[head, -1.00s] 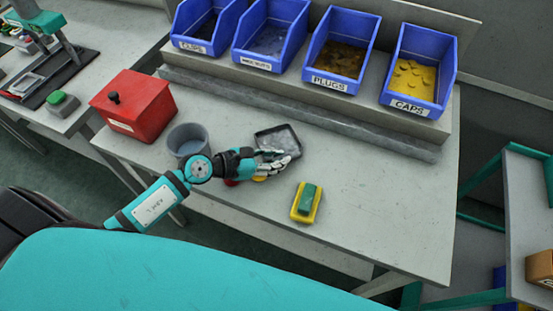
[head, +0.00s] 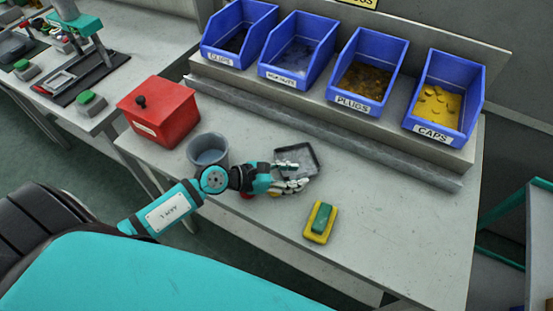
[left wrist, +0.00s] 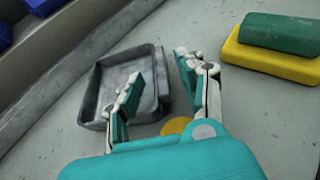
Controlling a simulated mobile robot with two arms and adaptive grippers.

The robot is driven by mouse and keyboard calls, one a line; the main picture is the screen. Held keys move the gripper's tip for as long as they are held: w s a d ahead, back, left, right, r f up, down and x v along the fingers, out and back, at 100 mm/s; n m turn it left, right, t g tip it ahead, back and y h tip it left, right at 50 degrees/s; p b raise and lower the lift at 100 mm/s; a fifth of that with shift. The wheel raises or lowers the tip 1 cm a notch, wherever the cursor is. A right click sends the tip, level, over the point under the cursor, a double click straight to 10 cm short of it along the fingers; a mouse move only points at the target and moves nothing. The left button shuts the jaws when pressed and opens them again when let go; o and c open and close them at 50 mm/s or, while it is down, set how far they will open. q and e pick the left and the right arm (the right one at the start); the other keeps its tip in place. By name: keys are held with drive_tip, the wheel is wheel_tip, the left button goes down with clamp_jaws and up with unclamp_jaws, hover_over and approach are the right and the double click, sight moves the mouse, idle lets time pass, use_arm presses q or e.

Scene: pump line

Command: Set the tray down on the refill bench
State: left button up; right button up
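The small dark grey tray (head: 312,160) sits on the grey refill bench (head: 395,225), in front of the blue bins, and looks flat on the surface. My left gripper (head: 291,178) is at the tray's near side. In the left wrist view, the fingers of my left gripper (left wrist: 158,78) are spread apart. One finger overlaps the tray (left wrist: 90,112) in the picture, and the other is beyond its side wall with a gap. The tray looks empty where it shows; part of it is hidden behind the finger. My right gripper is not in view.
A grey pot (head: 208,150) and a red box (head: 160,112) stand left of the gripper. A green and yellow sponge-like block (head: 319,222) lies nearer the front. A yellow round piece (left wrist: 175,126) lies under the gripper. Labelled blue bins (head: 445,95) line the back. The bench's right part is clear.

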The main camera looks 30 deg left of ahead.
use_arm(q)
drive_tip(key=v, duration=0.3)
drive_tip(key=b+v, duration=0.1)
drive_tip(key=v, duration=0.2)
drive_tip(key=b+v, duration=0.1)
drive_tip(key=v, duration=0.3)
drive_tip(key=shift+s+f, duration=0.1)
drive_tip(key=shift+f, duration=0.15)
drive_tip(key=shift+s+a+r, duration=0.35)
drive_tip(key=shift+a, duration=0.1)
drive_tip(key=shift+r, duration=0.1)
drive_tip(key=shift+a, duration=0.1)
